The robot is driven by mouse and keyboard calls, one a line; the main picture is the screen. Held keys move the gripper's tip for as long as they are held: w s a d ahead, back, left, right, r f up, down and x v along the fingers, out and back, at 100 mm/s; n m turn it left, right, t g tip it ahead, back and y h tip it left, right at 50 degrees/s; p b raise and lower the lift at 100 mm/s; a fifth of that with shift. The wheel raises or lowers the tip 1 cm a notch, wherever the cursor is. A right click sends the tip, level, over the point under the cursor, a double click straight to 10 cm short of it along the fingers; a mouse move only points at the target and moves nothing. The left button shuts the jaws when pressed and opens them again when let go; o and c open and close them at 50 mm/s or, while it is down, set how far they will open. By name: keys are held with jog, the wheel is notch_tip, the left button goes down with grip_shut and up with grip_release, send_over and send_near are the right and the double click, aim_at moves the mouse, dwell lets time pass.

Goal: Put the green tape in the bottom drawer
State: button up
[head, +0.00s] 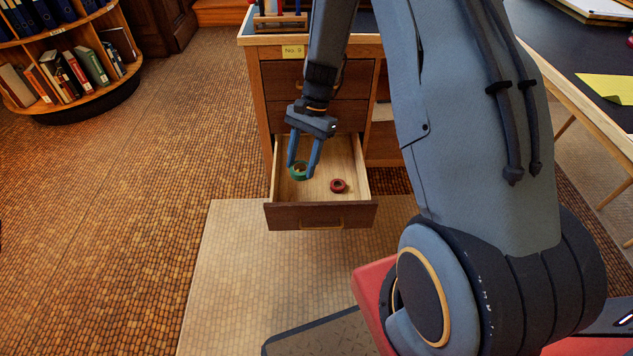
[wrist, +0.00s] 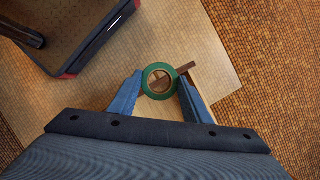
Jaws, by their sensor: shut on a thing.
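The green tape (head: 300,171) is a ring held between the two blue fingers of my gripper (head: 303,168). In the wrist view the green tape (wrist: 159,81) sits between the fingertips of my gripper (wrist: 160,84), which are shut on it. The open bottom drawer (head: 282,190) is pale wood inside with a dark front. My gripper points down over the left part of this drawer. I cannot tell whether the tape touches the drawer floor. Part of the drawer also shows behind the tape in the wrist view (wrist: 203,84).
A red tape ring (head: 338,186) lies in the drawer, right of the green tape. The desk pedestal (head: 266,115) has shut drawers above, with a "No. 9" label. A round bookshelf (head: 75,75) stands at the left. The floor in front of the drawer is clear.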

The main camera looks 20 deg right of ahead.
jog(key=w+d+f+m+t+b, duration=0.1)
jog(key=w+f+m+b, duration=0.3)
jog(key=f+b, duration=0.25)
jog(key=w+f+m+t+b, duration=0.2)
jog(key=w+f+m+b, duration=0.1)
jog(key=f+b, duration=0.35)
jog(key=w+d+f+m+t+b, duration=0.1)
jog(key=w+f+m+b, duration=0.3)
jog(key=f+b, duration=0.3)
jog(key=b, duration=0.6)
send_near(301, 196)
jog(key=shift+y, duration=0.3)
jog(key=a+f, duration=0.1)
jog(key=s+a+f, duration=0.1)
jog(key=f, duration=0.1)
jog(key=s+a+f, duration=0.1)
jog(key=a+f, duration=0.1)
jog(key=shift+f, duration=0.1)
jog(key=shift+f, duration=0.1)
jog(key=o, duration=1)
jog(key=shift+o, duration=0.2)
jog(key=p+v, duration=0.6)
jog(key=v, duration=0.6)
